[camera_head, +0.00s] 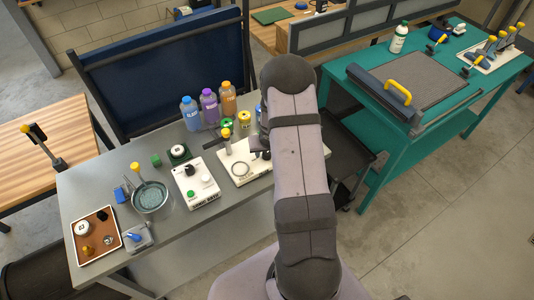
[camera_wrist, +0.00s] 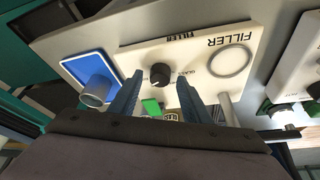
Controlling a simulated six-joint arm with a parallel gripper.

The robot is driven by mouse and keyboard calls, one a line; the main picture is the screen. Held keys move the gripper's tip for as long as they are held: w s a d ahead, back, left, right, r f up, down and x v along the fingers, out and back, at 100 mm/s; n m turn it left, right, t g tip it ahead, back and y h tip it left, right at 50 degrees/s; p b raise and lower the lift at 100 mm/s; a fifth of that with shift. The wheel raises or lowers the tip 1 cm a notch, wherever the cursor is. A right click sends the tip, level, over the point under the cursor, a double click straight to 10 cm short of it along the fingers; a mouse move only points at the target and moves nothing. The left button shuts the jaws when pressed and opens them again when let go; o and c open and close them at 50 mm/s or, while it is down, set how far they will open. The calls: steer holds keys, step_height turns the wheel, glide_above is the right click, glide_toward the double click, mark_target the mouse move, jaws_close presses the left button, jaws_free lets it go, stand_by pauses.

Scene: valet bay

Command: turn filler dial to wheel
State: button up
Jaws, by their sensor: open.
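The filler panel (camera_wrist: 203,52) is a white plate marked FILLER in the wrist view, and it shows in the head view (camera_head: 236,158) under my arm. Its dial (camera_wrist: 160,75) is a round black knob. Small print beside it is too small to read surely, and I cannot tell the dial's setting. My gripper (camera_wrist: 158,83) is open, with a blue finger on each side of the dial in the picture. I see no clear contact with the knob. In the head view the dial is hidden and the gripper is mostly hidden by my arm.
A ring (camera_wrist: 230,62) and a blue pad with a metal cylinder (camera_wrist: 92,94) flank the dial. A green block (camera_wrist: 151,106) shows between the fingers. A white box (camera_head: 197,184), bottles (camera_head: 209,107), a bowl (camera_head: 150,197) and a brown tray (camera_head: 96,237) stand on the grey bench.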

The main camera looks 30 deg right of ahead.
steer(key=shift+f, duration=0.1)
steer(key=c, duration=1)
